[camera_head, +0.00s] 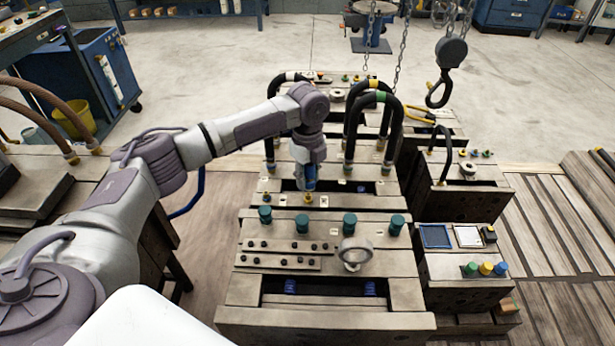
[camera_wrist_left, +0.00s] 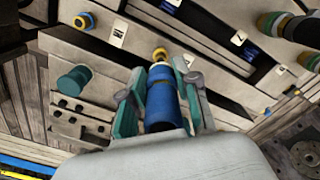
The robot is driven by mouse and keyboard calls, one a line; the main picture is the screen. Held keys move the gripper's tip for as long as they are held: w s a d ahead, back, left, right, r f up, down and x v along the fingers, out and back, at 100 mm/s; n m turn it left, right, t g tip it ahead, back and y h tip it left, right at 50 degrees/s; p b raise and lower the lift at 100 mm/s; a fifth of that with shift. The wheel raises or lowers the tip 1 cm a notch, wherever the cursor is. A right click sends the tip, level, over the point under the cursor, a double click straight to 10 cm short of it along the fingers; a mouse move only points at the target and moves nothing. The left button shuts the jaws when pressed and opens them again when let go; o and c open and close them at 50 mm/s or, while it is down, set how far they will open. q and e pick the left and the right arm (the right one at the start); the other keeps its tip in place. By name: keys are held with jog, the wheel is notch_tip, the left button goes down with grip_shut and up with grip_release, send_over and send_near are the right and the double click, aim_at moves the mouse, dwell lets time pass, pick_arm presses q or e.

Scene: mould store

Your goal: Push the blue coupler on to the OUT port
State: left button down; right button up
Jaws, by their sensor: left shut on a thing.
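My left gripper (camera_head: 309,182) is shut on the blue coupler (camera_head: 311,172) above the middle mould block (camera_head: 350,202). In the left wrist view the coupler (camera_wrist_left: 162,104) sits between the two green-padded fingers (camera_wrist_left: 159,92), its front end facing away from the wrist. A yellow-ringed brass port (camera_wrist_left: 160,54) lies just beyond that end, nearly in line with it. The port also shows in the head view (camera_head: 308,198), right below the coupler. I cannot tell whether they touch. The white tags beside the ports are too small to read. My right gripper is not in view.
A row of teal knobs (camera_head: 350,224) stands in front of the port. Black hoses (camera_head: 352,125) arch up behind it. A crane hook (camera_head: 439,92) hangs on chains at the back right. Yellow, green and blue buttons (camera_head: 486,268) sit on the right block.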

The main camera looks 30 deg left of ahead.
pick_arm(q)
jog(key=shift+f+b, duration=0.45)
jog(key=shift+f+p, duration=0.35)
jog(key=shift+f, duration=0.35)
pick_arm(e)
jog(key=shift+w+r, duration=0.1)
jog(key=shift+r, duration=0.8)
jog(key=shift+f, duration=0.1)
pick_arm(q)
jog(key=shift+w+a+r+p, duration=0.1)
jog(key=shift+a+p, duration=0.05)
jog(key=shift+p, duration=0.4)
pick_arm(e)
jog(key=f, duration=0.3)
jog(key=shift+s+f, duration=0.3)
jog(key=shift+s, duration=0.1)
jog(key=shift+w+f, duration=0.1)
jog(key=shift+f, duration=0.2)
